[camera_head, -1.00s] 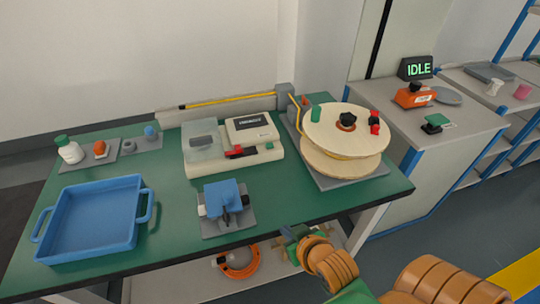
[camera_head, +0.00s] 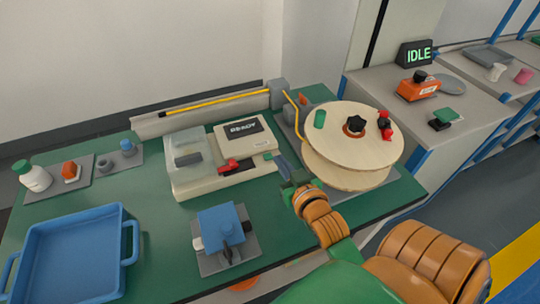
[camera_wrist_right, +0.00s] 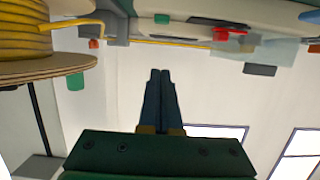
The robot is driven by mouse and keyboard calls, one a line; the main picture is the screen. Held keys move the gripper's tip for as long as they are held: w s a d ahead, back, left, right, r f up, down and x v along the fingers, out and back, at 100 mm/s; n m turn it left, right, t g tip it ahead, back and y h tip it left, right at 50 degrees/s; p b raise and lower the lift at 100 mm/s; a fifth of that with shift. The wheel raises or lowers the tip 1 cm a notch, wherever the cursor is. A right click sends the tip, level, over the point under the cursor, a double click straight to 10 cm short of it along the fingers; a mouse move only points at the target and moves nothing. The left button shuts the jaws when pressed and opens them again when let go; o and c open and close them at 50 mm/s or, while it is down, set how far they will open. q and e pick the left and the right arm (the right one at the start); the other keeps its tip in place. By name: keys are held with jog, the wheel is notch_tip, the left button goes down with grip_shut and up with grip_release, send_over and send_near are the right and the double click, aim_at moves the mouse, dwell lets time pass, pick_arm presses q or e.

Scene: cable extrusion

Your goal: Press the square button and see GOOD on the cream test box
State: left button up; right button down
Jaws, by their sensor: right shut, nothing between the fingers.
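The cream test box (camera_head: 208,178) stands on the green bench. Its dark screen (camera_head: 243,130) carries small white text that looks like READY. A red lever (camera_head: 236,166) sits on its front and a clear cover (camera_head: 190,150) over its left part. The dark green square button (camera_wrist_right: 162,18) shows on the box edge in the right wrist view. My right gripper (camera_head: 279,163) is at the right end of the box, close to the button; it is shut and empty. Its fingertips (camera_wrist_right: 160,75) point toward the button in the wrist view; contact cannot be made out. My left gripper is not in view.
A wooden spool (camera_head: 335,122) stands right of my right gripper, very close. A blue fixture (camera_head: 220,222) is in front of the box, and a blue tray (camera_head: 68,250) at front left. A separate sign (camera_head: 417,54) reads IDLE.

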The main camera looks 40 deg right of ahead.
send_over(268, 156)
jog(key=s, duration=0.2)
jog(key=f, duration=0.3)
jog(key=f+b, duration=0.1)
jog(key=shift+a+f, duration=0.3)
jog(key=shift+f, duration=0.1)
jog(key=shift+s+f, duration=0.1)
jog(key=shift+f, duration=0.4)
